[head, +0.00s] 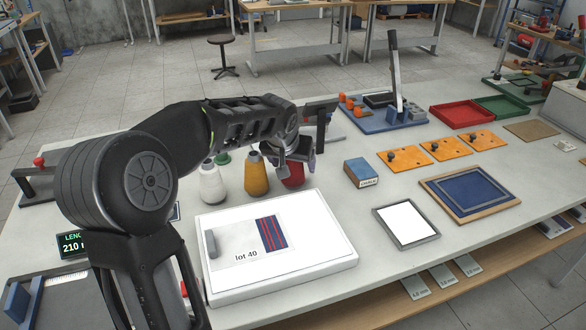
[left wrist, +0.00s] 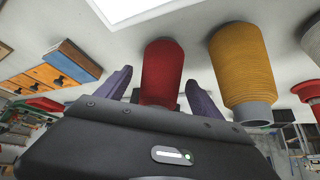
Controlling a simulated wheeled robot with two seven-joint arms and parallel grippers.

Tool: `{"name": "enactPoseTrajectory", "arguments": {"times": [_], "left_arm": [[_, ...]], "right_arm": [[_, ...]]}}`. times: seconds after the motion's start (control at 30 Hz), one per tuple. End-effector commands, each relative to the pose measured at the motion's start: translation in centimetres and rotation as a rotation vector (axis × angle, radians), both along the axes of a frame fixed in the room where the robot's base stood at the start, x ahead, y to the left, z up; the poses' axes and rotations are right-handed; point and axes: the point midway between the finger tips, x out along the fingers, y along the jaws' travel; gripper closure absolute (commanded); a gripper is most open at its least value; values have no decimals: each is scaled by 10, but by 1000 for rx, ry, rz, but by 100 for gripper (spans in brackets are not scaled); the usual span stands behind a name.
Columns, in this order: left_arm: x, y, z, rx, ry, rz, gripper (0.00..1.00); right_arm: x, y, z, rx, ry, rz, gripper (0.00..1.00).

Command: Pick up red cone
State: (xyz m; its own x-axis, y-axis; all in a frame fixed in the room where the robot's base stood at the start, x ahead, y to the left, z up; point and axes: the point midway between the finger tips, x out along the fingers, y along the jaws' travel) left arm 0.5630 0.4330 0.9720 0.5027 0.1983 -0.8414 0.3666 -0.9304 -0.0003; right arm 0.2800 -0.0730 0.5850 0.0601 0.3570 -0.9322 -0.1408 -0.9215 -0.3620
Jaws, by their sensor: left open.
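The red cone (head: 292,180) stands on the table, with its upper part hidden behind my left gripper in the head view. My left gripper (head: 294,160) is at the top of the cone, its jaws open. In the left wrist view the red cone (left wrist: 162,68) shows between the two purple fingers of the gripper (left wrist: 160,80). A gap shows on each side, and I see no finger closed on it. My right gripper is in neither view.
A yellow cone (head: 256,178) stands close beside the red one, and a white cone (head: 212,186) stands further left. A white lot 40 board (head: 320,262) lies in front. A blue block (head: 361,172) is to the right, with bare table between.

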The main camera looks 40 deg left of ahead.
Motion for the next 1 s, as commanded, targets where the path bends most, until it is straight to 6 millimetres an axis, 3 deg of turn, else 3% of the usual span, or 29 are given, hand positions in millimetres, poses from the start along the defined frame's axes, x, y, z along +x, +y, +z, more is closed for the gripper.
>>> {"name": "enactPoseTrajectory", "arguments": {"times": [0.33, 1.0], "left_arm": [[0, 0, 0, 0, 0, 0, 25], [0, 0, 0, -1, 0, -1, 80]], "right_arm": [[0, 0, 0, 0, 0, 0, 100], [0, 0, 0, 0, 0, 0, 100]]}}
